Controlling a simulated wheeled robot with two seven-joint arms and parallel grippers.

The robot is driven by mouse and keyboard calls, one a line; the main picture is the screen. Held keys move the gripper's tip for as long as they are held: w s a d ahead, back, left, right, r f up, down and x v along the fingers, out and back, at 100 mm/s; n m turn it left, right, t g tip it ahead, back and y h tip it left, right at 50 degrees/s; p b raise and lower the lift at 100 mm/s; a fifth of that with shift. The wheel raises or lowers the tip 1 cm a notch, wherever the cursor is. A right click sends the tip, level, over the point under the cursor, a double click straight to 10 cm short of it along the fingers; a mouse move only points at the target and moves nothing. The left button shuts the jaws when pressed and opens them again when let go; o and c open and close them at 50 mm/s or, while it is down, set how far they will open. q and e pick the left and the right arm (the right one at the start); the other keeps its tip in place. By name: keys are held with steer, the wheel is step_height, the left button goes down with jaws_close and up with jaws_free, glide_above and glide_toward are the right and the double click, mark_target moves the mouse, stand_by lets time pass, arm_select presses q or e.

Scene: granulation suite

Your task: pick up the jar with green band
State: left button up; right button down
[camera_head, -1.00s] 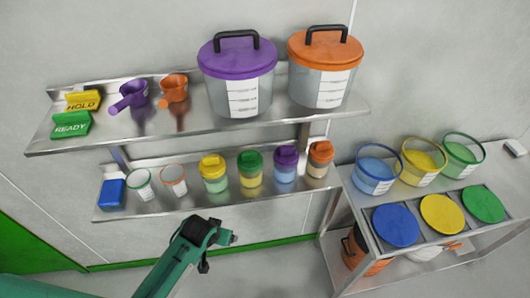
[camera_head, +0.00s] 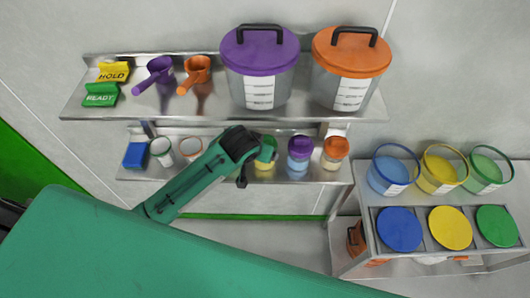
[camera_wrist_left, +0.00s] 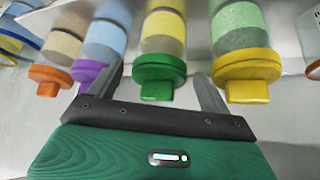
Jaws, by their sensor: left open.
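The jar with a green lid or band (camera_head: 268,151) and yellow contents stands on the lower shelf, partly hidden by my left gripper (camera_head: 250,162). In the left wrist view the green-topped jar (camera_wrist_left: 160,72) appears upside down between the two open fingers of my left gripper (camera_wrist_left: 158,82). One finger is on the purple-topped jar's side, the other on the yellow-topped jar's side. Whether either finger touches the jar, I cannot tell. My right gripper is not in view.
A purple-topped jar (camera_head: 300,150) and an orange-topped jar (camera_head: 335,151) stand to the right. The yellow-topped jar (camera_wrist_left: 246,72) is close by, hidden in the head view. The upper shelf (camera_head: 210,113) with large lidded tubs overhangs. A cart (camera_head: 355,195) stands at right.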

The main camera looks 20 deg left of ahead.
arm_select(q)
steer(key=shift+x, duration=0.85)
steer(key=shift+w+f+p, duration=0.35)
steer(key=shift+f+p, duration=0.05)
steer(key=shift+p, duration=0.4)
steer(key=p+x, duration=0.1)
steer(key=x, duration=0.2)
steer(key=shift+w+f, duration=0.25)
steer(key=shift+f, duration=0.25)
steer(key=shift+c, duration=0.4)
steer(key=c, duration=1.1)
